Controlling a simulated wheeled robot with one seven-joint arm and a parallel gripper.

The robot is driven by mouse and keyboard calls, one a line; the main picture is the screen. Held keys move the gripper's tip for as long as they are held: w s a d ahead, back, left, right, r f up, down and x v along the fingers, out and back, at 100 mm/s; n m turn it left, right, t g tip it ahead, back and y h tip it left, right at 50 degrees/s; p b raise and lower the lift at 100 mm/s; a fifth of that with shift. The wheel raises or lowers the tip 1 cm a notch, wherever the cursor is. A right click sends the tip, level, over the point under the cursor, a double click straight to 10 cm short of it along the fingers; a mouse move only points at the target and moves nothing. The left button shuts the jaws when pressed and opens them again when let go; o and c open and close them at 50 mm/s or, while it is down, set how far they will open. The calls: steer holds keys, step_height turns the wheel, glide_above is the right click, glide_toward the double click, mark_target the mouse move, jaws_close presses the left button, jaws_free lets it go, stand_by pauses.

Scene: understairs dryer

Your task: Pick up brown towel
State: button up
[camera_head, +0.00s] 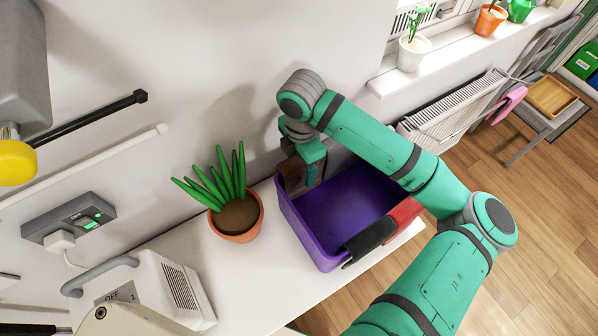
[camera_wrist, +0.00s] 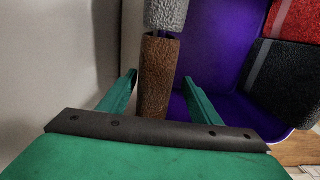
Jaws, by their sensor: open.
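The brown towel (camera_wrist: 158,78) hangs over the wall of a purple bin (camera_wrist: 215,45) in the wrist view. In the head view the towel (camera_head: 292,176) shows at the bin's back left edge, partly covered by my gripper (camera_head: 311,160). My gripper (camera_wrist: 160,95) is open in the wrist view. One finger is left of the towel, outside the bin, and the other is right of it, on the bin's inner side. I cannot tell whether either finger touches the towel.
A grey towel (camera_wrist: 166,14) hangs beside the brown one. A red towel (camera_head: 403,213) and a black towel (camera_head: 370,236) hang over the opposite wall. A potted plant (camera_head: 237,215) stands left of the bin on the white counter (camera_head: 262,285). The wall is close behind.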

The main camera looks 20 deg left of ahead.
steer(key=shift+w+a+f, duration=0.1)
steer(key=shift+w+f, duration=0.1)
steer(key=shift+f, duration=1.45)
steer(key=shift+w+a+f, duration=0.1)
steer(key=shift+w+f, duration=0.05)
steer(key=shift+f, duration=1.45)
steer(key=shift+c, duration=0.4)
steer(key=c, duration=1.1)
